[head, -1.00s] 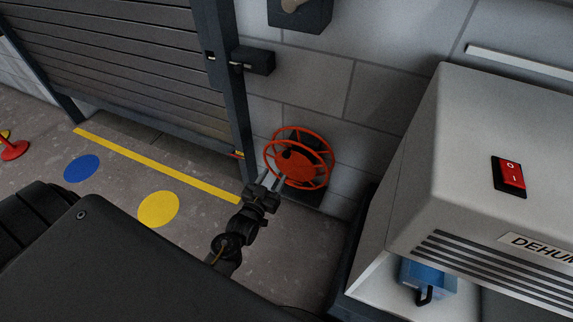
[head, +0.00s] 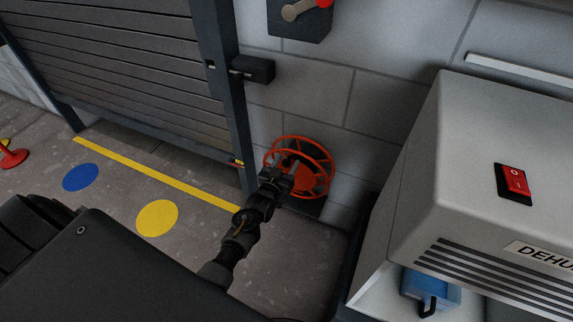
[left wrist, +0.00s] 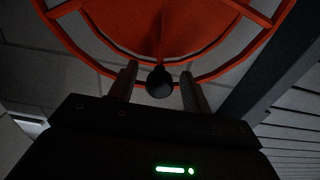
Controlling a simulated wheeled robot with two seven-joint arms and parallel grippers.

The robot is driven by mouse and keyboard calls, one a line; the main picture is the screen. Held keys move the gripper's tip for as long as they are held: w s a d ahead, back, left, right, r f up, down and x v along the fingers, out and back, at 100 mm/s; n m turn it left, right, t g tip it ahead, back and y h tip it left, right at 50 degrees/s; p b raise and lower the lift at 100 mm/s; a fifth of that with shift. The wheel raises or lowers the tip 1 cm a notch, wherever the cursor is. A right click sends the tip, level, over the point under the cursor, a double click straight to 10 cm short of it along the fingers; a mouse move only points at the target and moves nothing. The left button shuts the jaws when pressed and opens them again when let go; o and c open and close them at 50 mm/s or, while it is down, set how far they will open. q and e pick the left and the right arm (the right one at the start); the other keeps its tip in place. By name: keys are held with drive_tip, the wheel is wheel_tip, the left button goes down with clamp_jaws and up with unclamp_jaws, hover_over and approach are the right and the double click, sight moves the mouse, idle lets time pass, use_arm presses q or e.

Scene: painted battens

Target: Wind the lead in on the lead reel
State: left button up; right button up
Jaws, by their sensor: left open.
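The lead reel (head: 318,178) is an orange spoked drum low on the block wall, right of the shutter's post. My left gripper (head: 281,172) is in front of the reel and covers its left part in the head view. In the left wrist view, the reel (left wrist: 160,25) fills the top. A round black knob (left wrist: 159,82) on the reel lies between the tips of my open left gripper (left wrist: 158,88), with a gap on both sides. I cannot make out the lead. My right gripper is not in view.
A grey dehumidifier (head: 470,130) with a red switch (head: 514,182) stands close on the right. The slatted shutter (head: 110,60) is on the left. A dark box with a lever (head: 298,14) is on the wall above.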

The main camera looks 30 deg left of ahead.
use_arm(q)
drive_tip(key=shift+c, duration=0.2)
clamp_jaws()
idle(0.3)
